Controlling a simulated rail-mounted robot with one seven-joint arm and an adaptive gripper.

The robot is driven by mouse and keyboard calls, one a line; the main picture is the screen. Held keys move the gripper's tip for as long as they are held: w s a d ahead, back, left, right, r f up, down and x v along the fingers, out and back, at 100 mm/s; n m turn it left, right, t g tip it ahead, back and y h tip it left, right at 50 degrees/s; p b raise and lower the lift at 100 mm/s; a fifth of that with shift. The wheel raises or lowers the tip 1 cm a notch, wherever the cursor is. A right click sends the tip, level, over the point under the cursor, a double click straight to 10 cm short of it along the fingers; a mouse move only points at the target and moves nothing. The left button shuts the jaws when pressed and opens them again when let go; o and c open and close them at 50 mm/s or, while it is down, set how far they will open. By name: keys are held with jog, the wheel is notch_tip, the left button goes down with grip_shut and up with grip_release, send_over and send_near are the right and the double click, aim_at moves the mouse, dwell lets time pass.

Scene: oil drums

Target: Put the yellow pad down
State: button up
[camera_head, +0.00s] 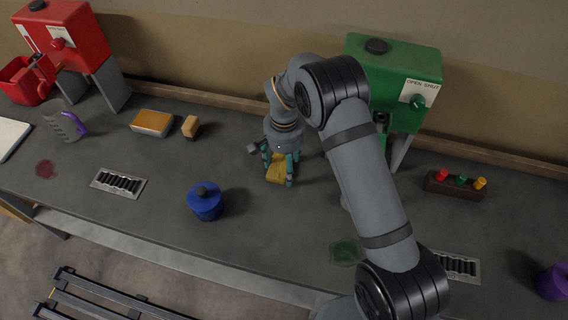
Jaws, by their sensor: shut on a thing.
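The yellow pad (275,173) is a small yellow block between the fingers of my gripper (279,168). My gripper has teal fingers, points down and is shut on the pad over the middle of the grey bench. The fingers cover part of the pad's sides. I cannot tell whether its lower edge touches the bench top.
A blue canister (205,201) stands front left of my gripper. A yellow-topped block (152,123) and a tan block (190,126) lie at the back left. A green drum (393,75) stands behind my arm, a red one (68,36) far left. Bench between canister and gripper is clear.

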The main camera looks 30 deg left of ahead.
aim_at(284, 167)
jog(key=shift+f+b, duration=0.25)
jog(key=shift+b, duration=0.05)
jog(key=o, duration=0.9)
jog(key=shift+r, duration=0.1)
jog(key=shift+o, duration=0.7)
notch_tip(284, 167, up, 12)
jog(key=b, duration=0.1)
jog(key=shift+r, duration=0.2)
jog(key=shift+f, duration=0.1)
notch_tip(284, 167, down, 11)
jog(key=shift+f+p, duration=0.15)
jog(key=shift+p, duration=0.75)
jog(key=shift+a, duration=0.1)
jog(key=shift+r+b, duration=0.5)
jog(key=shift+r, duration=1.05)
